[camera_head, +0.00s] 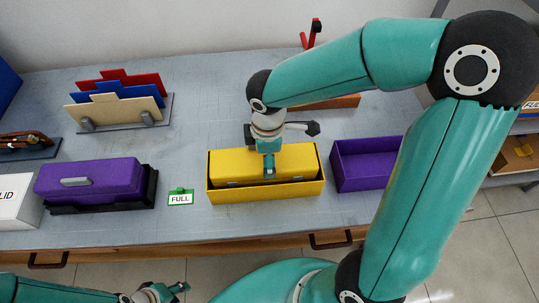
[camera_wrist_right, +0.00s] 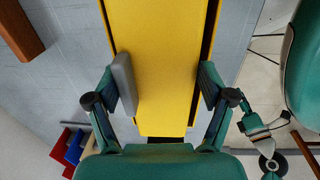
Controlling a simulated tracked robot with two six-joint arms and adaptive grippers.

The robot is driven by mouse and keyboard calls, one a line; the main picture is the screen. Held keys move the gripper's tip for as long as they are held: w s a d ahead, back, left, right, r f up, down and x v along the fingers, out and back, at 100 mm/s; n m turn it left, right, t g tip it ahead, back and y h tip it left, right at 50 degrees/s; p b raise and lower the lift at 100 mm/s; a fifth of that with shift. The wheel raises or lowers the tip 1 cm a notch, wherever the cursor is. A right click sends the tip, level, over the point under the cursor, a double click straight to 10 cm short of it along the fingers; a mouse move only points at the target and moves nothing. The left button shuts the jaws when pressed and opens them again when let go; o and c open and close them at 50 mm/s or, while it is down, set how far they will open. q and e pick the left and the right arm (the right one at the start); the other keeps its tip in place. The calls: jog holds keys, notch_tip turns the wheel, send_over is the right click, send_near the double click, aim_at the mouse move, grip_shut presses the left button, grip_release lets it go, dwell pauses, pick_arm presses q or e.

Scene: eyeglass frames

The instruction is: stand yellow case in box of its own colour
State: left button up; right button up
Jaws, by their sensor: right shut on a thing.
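The yellow case (camera_head: 232,163) is inside the walls of the yellow box (camera_head: 300,190), lying lengthwise along it. Whether it rests on the box floor is hidden. My right gripper (camera_head: 268,168) reaches down from above and is shut on the case across its narrow width. In the right wrist view the yellow case (camera_wrist_right: 165,60) runs between the two fingers of the right gripper (camera_wrist_right: 166,85). My left gripper (camera_head: 172,291) is low at the front edge, away from the case; its finger gap is unclear.
An empty-looking purple box (camera_head: 360,165) stands just right of the yellow box. A purple case (camera_head: 95,178) sits in a black box (camera_head: 152,188) at left. A green-edged FULL sign (camera_head: 180,198) stands between. Coloured panels in a rack (camera_head: 120,105) stand at the back left.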

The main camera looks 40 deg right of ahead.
jog(key=shift+f, duration=0.4)
jog(key=o, duration=1.7)
jog(key=r, duration=0.8)
jog(key=s+r+p, duration=0.1)
jog(key=r, duration=0.3)
jog(key=shift+a, duration=0.25)
jog(key=shift+w, duration=0.1)
